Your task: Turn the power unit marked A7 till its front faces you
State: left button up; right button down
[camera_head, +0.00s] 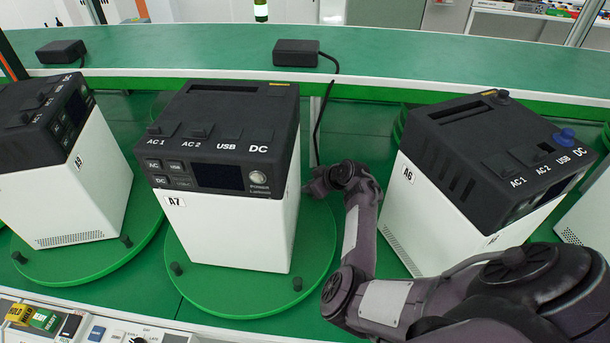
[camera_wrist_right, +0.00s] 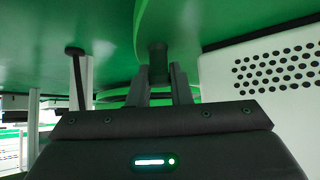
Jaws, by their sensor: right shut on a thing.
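The power unit marked A7 (camera_head: 225,232), white with a black top, stands upright on a round green turntable (camera_head: 318,262). Its front, with the A7 label, display and buttons, faces roughly toward me, with a narrow strip of its right side showing. My right gripper (camera_head: 326,184) is beside the unit's right side, low at the turntable's rim. In the right wrist view my gripper (camera_wrist_right: 158,84) is shut on a dark peg (camera_wrist_right: 158,62) of the turntable. My left gripper is not in view.
Unit A6 (camera_head: 412,215) stands angled at the right, behind my right arm. Unit A9 (camera_head: 80,200) stands on its own turntable at the left. Black adapters (camera_head: 296,53) lie on the green shelf (camera_head: 190,58) behind. A control panel (camera_head: 120,331) runs along the front left.

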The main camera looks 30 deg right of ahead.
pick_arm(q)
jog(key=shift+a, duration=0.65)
pick_arm(e)
jog(key=c, duration=1.6)
grip_release()
